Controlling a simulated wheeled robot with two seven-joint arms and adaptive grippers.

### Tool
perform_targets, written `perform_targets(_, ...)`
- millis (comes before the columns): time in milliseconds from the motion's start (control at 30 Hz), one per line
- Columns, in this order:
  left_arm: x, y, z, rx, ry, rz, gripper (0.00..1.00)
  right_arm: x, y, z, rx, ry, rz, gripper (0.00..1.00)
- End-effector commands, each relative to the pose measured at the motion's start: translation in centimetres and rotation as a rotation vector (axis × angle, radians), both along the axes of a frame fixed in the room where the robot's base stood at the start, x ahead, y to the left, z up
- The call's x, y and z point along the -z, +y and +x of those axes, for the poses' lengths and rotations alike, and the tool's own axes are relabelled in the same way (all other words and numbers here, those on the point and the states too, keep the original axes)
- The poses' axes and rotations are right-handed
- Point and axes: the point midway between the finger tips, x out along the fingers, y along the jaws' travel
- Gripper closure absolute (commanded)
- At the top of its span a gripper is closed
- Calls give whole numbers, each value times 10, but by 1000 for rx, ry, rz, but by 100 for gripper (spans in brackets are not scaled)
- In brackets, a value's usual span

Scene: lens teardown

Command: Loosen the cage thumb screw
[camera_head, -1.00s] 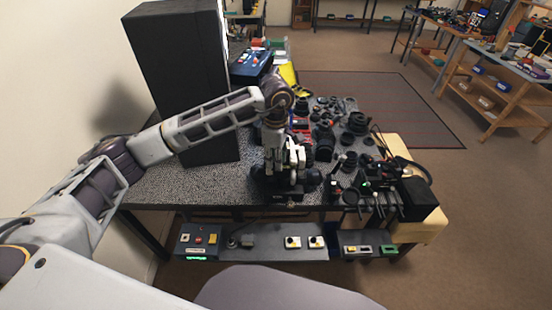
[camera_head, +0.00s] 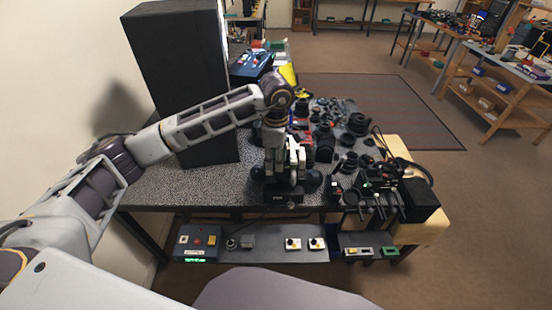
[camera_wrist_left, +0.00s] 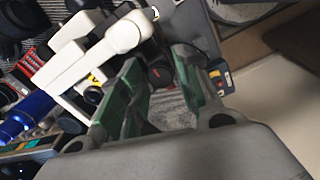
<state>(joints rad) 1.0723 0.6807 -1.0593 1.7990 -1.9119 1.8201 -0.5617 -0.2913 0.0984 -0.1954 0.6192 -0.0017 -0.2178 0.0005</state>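My left gripper (camera_head: 283,166) reaches down from above to a dark fixture (camera_head: 283,197) with a black base at the table's front edge. White parts show around the gripper there. In the left wrist view the gripper (camera_wrist_left: 158,68) has two green-padded fingers standing apart. A dark round part with a bit of red (camera_wrist_left: 160,76) shows in the gap, seemingly beyond the fingertips; I cannot tell whether it is the cage thumb screw. A white jointed part (camera_wrist_left: 105,42) lies just left of the fingers. Contact with the fixture is unclear. My right gripper is not in view.
Several black lens parts (camera_head: 357,124) crowd the speckled table (camera_head: 180,188) right of the arm. A tall black box (camera_head: 180,60) stands at the left. A dark device with cables (camera_head: 380,185) is at the right. A shelf (camera_head: 270,243) with switch boxes sits below.

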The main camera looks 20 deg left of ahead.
Motion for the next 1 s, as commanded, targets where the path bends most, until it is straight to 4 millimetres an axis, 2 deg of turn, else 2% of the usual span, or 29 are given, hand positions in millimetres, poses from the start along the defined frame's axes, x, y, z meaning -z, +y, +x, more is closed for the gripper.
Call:
perform_targets(167, -3, 0, 0, 0, 0, 0, 66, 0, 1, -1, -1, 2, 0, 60)
perform_targets(367, -18, 0, 0, 0, -1, 0, 66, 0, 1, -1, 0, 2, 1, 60)
perform_targets(1000, -106, 0, 0, 0, -2, 0, 66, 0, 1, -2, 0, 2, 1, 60)
